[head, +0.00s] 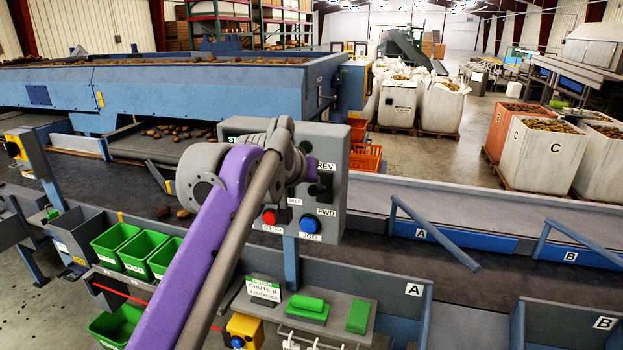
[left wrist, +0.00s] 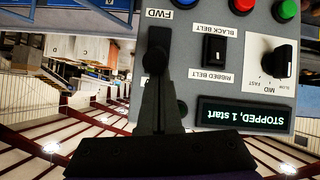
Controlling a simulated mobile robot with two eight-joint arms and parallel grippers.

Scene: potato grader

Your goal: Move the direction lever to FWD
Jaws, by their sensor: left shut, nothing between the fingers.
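The grey control box (head: 335,222) stands over the conveyor, with REV and FWD labels at its right side. The direction lever (head: 320,190) shows as a dark shape between these labels, partly behind my arm. In the left wrist view, turned upside down, its black knob (left wrist: 155,60) is below the FWD label (left wrist: 158,14). My left gripper (left wrist: 157,90) is shut and empty, with its tips at the knob; I cannot tell whether they touch. In the head view my left gripper (head: 305,168) is at the panel, near REV. My right gripper is out of view.
The panel has a red STOP button (head: 269,217), a blue JOG button (head: 309,226), a black belt switch (left wrist: 213,50) and a speed dial (left wrist: 280,62). The display (left wrist: 243,115) reads "STOPPED, 1 start". A shelf with green blocks (head: 308,306) is below.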

